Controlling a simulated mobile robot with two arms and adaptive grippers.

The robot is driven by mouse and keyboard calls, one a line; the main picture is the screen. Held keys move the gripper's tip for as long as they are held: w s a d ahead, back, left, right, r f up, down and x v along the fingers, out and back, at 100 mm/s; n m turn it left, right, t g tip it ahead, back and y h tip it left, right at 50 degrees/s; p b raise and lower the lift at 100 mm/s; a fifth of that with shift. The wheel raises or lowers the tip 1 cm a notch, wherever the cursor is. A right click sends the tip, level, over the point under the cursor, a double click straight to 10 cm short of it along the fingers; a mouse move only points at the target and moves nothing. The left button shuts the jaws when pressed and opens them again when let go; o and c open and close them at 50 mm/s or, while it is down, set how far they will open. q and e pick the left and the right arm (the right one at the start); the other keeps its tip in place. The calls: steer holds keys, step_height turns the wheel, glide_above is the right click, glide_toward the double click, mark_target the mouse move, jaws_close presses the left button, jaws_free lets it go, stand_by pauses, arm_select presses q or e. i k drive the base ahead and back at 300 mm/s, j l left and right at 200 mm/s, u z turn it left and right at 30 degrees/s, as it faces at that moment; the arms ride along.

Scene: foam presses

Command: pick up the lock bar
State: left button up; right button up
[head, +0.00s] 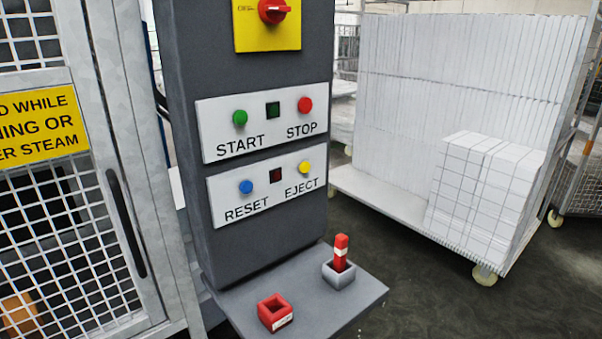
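The lock bar (341,252) is a red upright bar with a white band. It stands in a grey square holder (339,277) on the small grey shelf (240,306) below the control panel. Its lower end is hidden inside the holder. A red square holder (275,314) with a white label sits on the same shelf, to the left and nearer, and looks empty. Neither of my grippers is in the head view.
The dark control column (262,235) stands behind the shelf, with START, STOP, RESET and EJECT buttons. A mesh guard door (70,220) is at left. A cart (385,205) of white foam panels stands at right. Floor (430,290) right of the shelf is clear.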

mark_target(341, 240)
steer(key=k+j+u, duration=0.1)
steer(key=j, duration=0.3)
steer(key=k+j, duration=0.15)
steer(key=j, duration=0.3)
steer(key=k+j+u, duration=0.15)
steer(key=j, duration=0.25)
steer(key=k+j+u, duration=0.1)
steer(key=j, duration=0.3)
steer(key=k+j, duration=0.1)
steer(key=j, duration=0.35)
steer(key=u, duration=0.05)
